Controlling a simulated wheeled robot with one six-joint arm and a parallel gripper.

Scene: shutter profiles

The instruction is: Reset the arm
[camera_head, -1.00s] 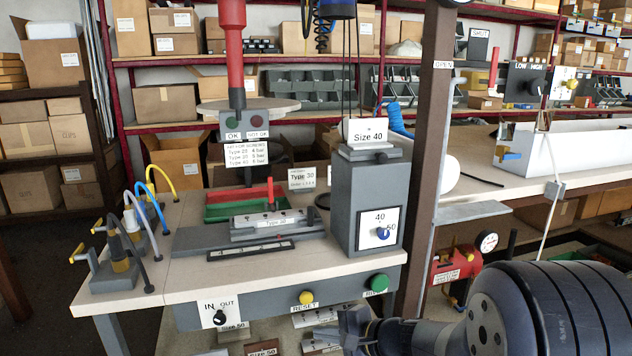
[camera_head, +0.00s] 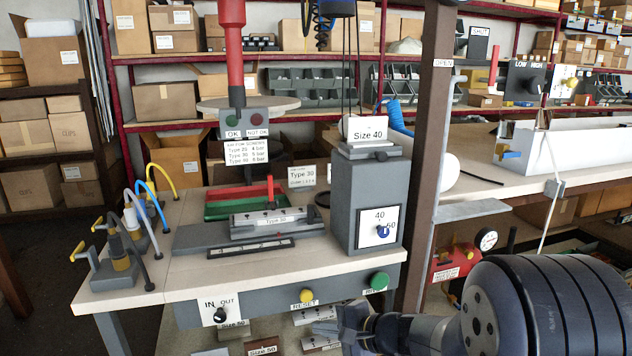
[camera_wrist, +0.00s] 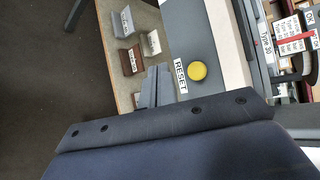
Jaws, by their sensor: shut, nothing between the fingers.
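My gripper (camera_head: 338,326) is at the bottom of the head view, in front of the workbench and below its front panel. It is shut and holds nothing. In the wrist view the shut fingers (camera_wrist: 152,88) point toward the bench front, beside the yellow RESET button (camera_wrist: 198,71). In the head view the yellow button (camera_head: 306,296) is above and left of the fingertips, and the green button (camera_head: 379,280) is above and right. My gripper looks apart from both buttons.
The IN/OUT knob (camera_head: 219,315) is at the panel's left. A grey box with a Size 40 sign (camera_head: 367,134) and a 40/50 knob (camera_head: 382,231) stands on the bench. A brown post (camera_head: 425,160) rises right of it. Labelled blocks (camera_wrist: 132,59) lie below the panel.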

